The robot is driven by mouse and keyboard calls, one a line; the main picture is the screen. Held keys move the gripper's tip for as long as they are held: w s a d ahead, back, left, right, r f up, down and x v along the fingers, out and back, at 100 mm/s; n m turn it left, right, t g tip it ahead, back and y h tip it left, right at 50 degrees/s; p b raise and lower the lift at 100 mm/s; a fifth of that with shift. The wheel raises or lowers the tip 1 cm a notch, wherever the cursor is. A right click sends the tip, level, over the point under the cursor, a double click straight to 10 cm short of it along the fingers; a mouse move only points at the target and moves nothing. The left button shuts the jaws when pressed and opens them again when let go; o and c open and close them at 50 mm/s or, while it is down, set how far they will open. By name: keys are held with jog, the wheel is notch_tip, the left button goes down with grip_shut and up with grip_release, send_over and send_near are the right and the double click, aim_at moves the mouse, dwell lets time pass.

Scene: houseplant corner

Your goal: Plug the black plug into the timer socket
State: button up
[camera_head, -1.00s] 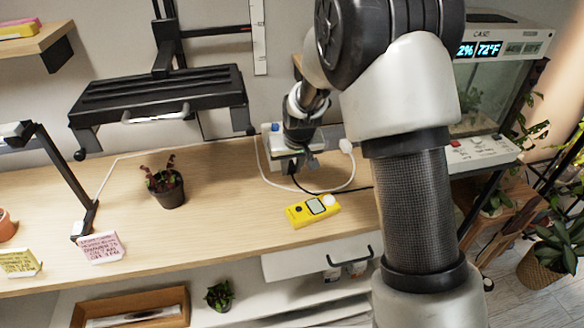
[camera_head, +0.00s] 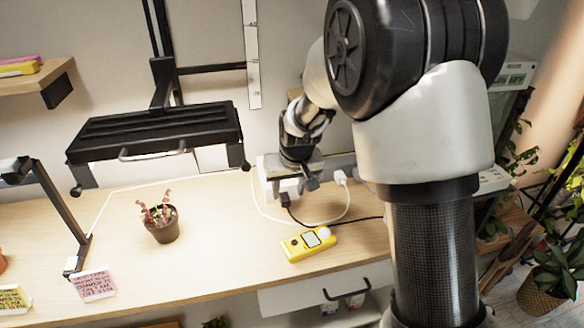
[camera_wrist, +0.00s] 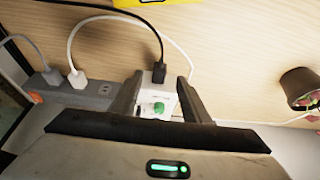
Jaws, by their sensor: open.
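The timer socket (camera_wrist: 156,97) is a white box with a green button, seen between my two fingers in the wrist view. In the head view it shows as a pale block (camera_head: 290,187) below my gripper (camera_head: 299,186). The black plug (camera_wrist: 158,73) sits against the timer's face with its black cord leading away; it looks seated, but its prongs are hidden. It also shows at the timer's front in the head view (camera_head: 285,200). My gripper (camera_wrist: 159,84) is open, its fingers on either side of the timer and plug. Finger contact cannot be told.
A grey power strip (camera_wrist: 98,89) with white plugs (camera_wrist: 77,79) lies beside the timer. White and black cords cross the wooden bench (camera_head: 225,215). A yellow meter (camera_head: 308,243) lies in front, and a potted plant (camera_head: 160,222) stands to the left.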

jog(key=a+p+v, duration=0.1)
jog(key=v, duration=1)
jog(key=s+d+r+m, duration=0.1)
jog(key=s+d+r, duration=0.25)
jog(key=s, duration=0.45)
jog(key=s+d+r+t, duration=0.1)
jog(key=s+d+r, duration=0.25)
jog(key=s, duration=0.55)
jog(key=s+d+r+m, duration=0.1)
jog(key=s+d+r, duration=0.1)
jog(key=s+d, duration=0.45)
notch_tip(320, 180, up, 15)
jog(key=s+a+p, duration=0.1)
jog(key=p, duration=1.4)
jog(key=shift+s+a+r+h+p, duration=0.15)
jog(key=shift+s+a+h+p, duration=0.2)
jog(key=shift+s+h+p, duration=0.05)
